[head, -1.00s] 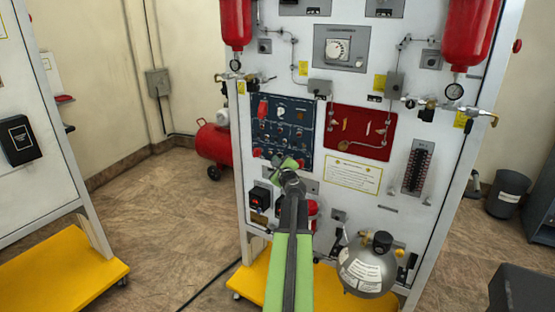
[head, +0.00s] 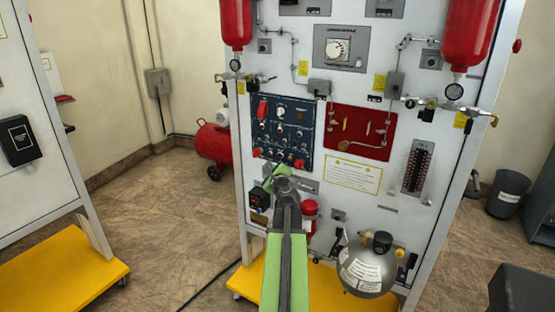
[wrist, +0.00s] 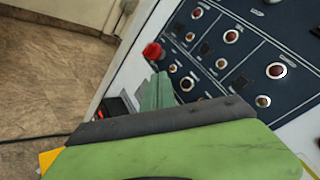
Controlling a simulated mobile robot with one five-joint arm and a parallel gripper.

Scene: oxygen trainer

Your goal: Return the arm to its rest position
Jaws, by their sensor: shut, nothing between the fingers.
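My gripper (head: 268,176) is shut and empty at the end of my green and grey arm. In the head view it appears just below the blue control panel (head: 284,130) on the white trainer board (head: 350,215). In the wrist view, the green gripper (wrist: 157,92) shows beside a red knob (wrist: 152,52) at the panel's lower left corner. A gap between gripper and board cannot be judged for sure.
A grey tank (head: 366,270) is at the lower right of the board, with a red part (head: 309,208) right of my arm. The yellow base (head: 252,282) stands below. A red compressor (head: 212,143) is behind. Floor is clear at left.

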